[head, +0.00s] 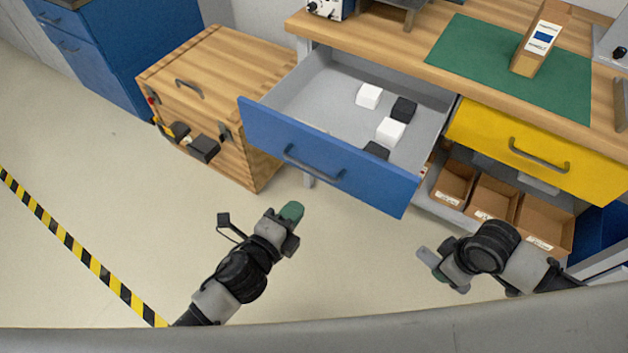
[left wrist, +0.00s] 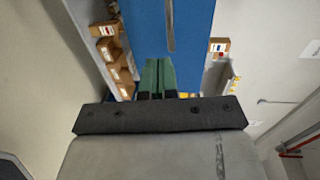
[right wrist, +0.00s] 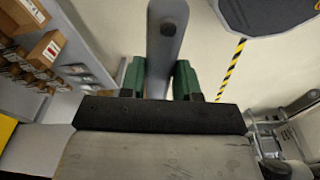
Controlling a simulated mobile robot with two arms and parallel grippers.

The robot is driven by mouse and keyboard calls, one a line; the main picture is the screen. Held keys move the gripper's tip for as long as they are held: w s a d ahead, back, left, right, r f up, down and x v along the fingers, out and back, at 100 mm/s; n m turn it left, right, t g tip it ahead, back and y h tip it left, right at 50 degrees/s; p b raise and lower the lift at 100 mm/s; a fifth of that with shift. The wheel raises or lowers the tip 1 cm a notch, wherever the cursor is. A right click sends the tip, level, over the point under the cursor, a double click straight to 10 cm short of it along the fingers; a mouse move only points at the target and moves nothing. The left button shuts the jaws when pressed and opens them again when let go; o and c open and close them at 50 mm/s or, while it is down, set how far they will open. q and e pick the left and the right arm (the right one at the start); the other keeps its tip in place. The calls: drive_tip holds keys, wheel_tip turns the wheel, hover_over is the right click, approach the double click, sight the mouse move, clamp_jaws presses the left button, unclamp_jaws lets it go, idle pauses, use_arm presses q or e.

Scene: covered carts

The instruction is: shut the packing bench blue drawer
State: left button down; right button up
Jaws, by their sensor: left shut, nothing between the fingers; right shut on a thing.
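The blue drawer (head: 325,160) of the packing bench (head: 400,45) is pulled well out. Its front has a dark bar handle (head: 314,165), and white and black blocks lie inside. My left gripper (head: 292,211) is shut and empty, in front of and below the drawer front in the head view. In the left wrist view its green fingers (left wrist: 157,75) are together, pointing toward the blue front (left wrist: 190,30), apart from it as far as I can tell. My right gripper (head: 437,268) is shut on a grey bar with a rounded end (right wrist: 166,40), right of the drawer.
A yellow drawer (head: 540,150) beside it is closed or nearly so. Cardboard bins (head: 495,195) stand on a shelf below. A wooden crate (head: 215,95) stands left of the blue drawer. The floor in front is clear, with a striped tape line (head: 75,245) at left.

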use_arm(q)
drive_tip(key=r+x, duration=0.1)
drive_tip(key=x, duration=0.7)
use_arm(e)
drive_tip(key=shift+r, duration=0.3)
use_arm(q)
drive_tip(key=shift+w+d, duration=0.1)
